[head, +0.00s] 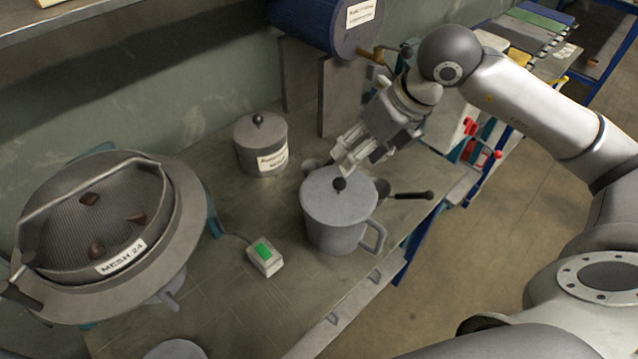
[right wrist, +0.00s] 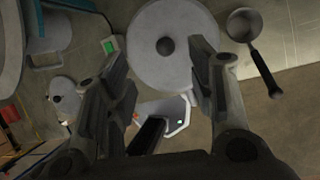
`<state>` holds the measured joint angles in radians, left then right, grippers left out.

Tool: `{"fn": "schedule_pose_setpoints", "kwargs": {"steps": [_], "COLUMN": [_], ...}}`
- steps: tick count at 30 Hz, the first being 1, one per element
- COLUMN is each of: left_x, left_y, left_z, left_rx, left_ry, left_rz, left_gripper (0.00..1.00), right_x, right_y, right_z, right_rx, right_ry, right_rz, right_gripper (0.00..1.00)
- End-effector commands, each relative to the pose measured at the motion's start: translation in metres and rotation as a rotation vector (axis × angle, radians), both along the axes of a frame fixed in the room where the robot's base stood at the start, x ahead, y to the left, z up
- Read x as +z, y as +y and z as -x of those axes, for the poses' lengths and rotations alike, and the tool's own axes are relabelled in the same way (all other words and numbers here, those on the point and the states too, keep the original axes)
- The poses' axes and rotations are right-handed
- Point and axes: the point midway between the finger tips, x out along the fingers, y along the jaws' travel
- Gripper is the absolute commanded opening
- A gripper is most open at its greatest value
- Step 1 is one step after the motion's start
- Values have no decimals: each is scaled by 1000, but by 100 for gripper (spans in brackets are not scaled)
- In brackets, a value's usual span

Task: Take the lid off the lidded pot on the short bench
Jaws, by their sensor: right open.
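The grey pot (head: 335,228) with a side handle stands near the bench's front edge. Its flat grey lid (head: 322,196) with a dark ball knob (head: 340,184) is on it. My right gripper (head: 348,160) is open and empty, just behind and above the knob in the head view. In the right wrist view the lid (right wrist: 178,75) and its knob (right wrist: 165,45) show beyond the spread fingers (right wrist: 162,58), and the knob is not between the fingertips. My left gripper is not in view.
A labelled grey canister (head: 262,150) with its own knob stands behind left. A dark-handled ladle (head: 410,195) lies right of the pot. A switch box (head: 265,256) with a green button and a large mesh sieve (head: 100,225) are at left. A blue drum (head: 325,20) hangs above.

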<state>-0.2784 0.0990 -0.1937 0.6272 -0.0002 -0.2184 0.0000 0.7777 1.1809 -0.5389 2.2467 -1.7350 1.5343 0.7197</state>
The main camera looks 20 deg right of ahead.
Motion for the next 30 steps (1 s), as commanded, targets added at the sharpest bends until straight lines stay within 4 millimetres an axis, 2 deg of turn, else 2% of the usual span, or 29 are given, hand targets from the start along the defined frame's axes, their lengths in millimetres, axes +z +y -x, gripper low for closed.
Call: {"fn": "schedule_pose_setpoints", "kwargs": {"steps": [3, 6, 9, 12, 17, 24, 30], "left_x": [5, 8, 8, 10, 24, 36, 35], "left_y": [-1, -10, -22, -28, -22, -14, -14], "left_z": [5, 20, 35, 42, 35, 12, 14], "left_rx": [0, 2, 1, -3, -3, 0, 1], "left_ry": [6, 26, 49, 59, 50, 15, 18], "left_rz": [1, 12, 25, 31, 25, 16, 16], "left_gripper": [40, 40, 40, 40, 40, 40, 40], "right_x": [-18, -31, -41, -46, -62, -90, -94], "right_y": [5, 10, 12, 13, 16, 22, 23], "right_z": [-5, -10, -14, -15, -19, -28, -29], "right_rx": [1, 3, 2, 2, 2, 2, 2], "right_ry": [8, 6, 5, 3, 7, 3, 2], "right_rz": [-1, -2, -2, -2, -3, -3, -2], "right_gripper": [51, 51, 51, 51, 51, 51, 51]}}
